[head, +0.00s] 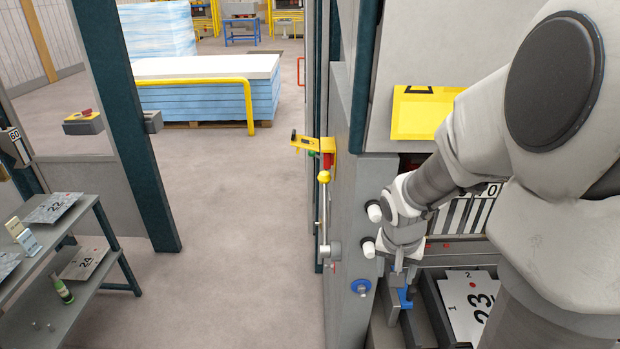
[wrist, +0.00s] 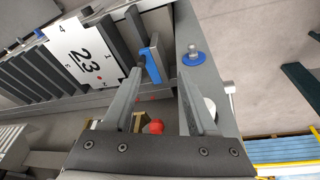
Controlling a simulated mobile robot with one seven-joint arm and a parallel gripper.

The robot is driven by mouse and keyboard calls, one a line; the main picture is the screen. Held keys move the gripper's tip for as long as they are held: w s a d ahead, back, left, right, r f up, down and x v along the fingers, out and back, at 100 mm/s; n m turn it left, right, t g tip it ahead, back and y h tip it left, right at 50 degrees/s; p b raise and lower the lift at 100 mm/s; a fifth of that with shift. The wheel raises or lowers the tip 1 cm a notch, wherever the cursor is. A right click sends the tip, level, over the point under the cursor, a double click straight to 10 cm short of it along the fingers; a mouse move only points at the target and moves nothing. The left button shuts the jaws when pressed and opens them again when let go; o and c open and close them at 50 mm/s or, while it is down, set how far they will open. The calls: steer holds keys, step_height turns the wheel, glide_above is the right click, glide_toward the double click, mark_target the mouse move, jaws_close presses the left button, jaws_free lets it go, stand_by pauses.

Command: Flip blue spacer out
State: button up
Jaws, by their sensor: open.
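The blue spacer (head: 405,298) is a small upright blue piece beside the slotted rack, below my gripper (head: 398,273). In the wrist view the blue spacer (wrist: 151,60) stands at the end of the row of dark slats, just beyond the fingertips and closer to the left finger. My gripper (wrist: 162,76) is open, with nothing held between its fingers. I cannot tell whether a finger touches the spacer. In the head view my wrist hides part of the area around it.
A white plate marked 23 (head: 470,302) lies on the rack (wrist: 60,75) beside the spacer. A blue round base with a metal knob (wrist: 193,57) sits on the grey machine ledge. A shelf (head: 100,225) stands left across clear floor.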

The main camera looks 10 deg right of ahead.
steer(key=w+d+f+t, duration=0.1)
steer(key=d+f+t, duration=0.1)
steer(key=d, duration=0.6)
glide_toward(412, 289)
steer(key=shift+n+g, duration=0.3)
steer(key=shift+n, duration=0.1)
steer(key=b+x, duration=0.4)
steer(key=x, duration=0.6)
steer(key=shift+w+d+f, duration=0.15)
steer(key=shift+w+f, duration=0.15)
steer(key=shift+w, duration=0.05)
jaws_close()
